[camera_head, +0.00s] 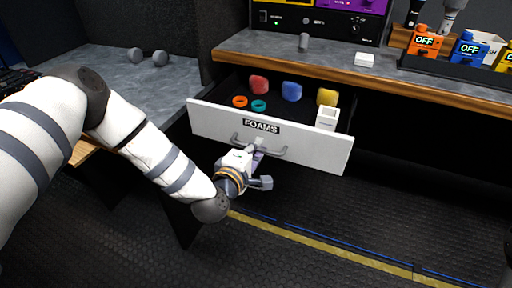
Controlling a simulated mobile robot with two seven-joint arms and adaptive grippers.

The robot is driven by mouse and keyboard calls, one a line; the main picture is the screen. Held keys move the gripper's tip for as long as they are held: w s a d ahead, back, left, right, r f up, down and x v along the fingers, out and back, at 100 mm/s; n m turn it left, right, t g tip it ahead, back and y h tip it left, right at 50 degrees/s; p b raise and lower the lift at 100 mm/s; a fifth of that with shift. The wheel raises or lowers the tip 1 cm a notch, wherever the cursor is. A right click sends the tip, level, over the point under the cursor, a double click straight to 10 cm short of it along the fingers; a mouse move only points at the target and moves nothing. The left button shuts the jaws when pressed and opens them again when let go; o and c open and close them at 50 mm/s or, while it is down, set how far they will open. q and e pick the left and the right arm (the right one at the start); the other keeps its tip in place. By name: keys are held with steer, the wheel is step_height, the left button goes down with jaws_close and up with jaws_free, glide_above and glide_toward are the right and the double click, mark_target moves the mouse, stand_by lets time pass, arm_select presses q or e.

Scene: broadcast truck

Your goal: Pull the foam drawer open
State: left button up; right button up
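The foam drawer (210,119) has a white front with a black FOAMS label and a grey bar handle (276,155). It stands open under the wooden-edged desk. Inside are red (259,85), blue (291,91) and yellow (327,97) foam pieces, an orange ring (240,101), a teal ring (258,105) and a white box (327,118). My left gripper (260,165) is at the middle of the handle, just below the label. Its fingertips are partly hidden, so I cannot tell whether it grips the bar. My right gripper is out of view.
The desk (390,78) above carries a small white block (364,59), a grey cylinder (303,42) and a black tray with OFF-marked blocks at the right. A grey side counter (130,85) is at the left. The floor in front is clear.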

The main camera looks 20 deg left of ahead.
arm_select(q)
steer(key=s+r, duration=0.2)
steer(key=s, duration=0.9)
steer(key=shift+s+a+r, duration=0.2)
steer(key=shift+s, duration=0.2)
steer(key=s+d+f+m+g+h+p, duration=0.1)
steer(key=s+f+m+g, duration=0.35)
steer(key=s, duration=0.35)
steer(key=s+d+f+m+g+p, duration=0.1)
steer(key=s+d+f+m+g, duration=0.1)
steer(key=s+f+m+g, duration=0.35)
steer(key=s+d+f+m+g+h+p, duration=0.15)
steer(key=s+f, duration=0.35)
steer(key=s, duration=0.5)
steer(key=s+a+m+g+y, duration=0.1)
steer(key=s+a+m+g, duration=0.1)
steer(key=s, duration=0.5)
steer(key=s+a+m+g+y, duration=0.2)
steer(key=s+a+m+g, duration=0.1)
steer(key=s, duration=0.4)
steer(key=shift+s+a+m+g, duration=0.35)
steer(key=shift+a+g, duration=0.5)
steer(key=shift+a, duration=0.3)
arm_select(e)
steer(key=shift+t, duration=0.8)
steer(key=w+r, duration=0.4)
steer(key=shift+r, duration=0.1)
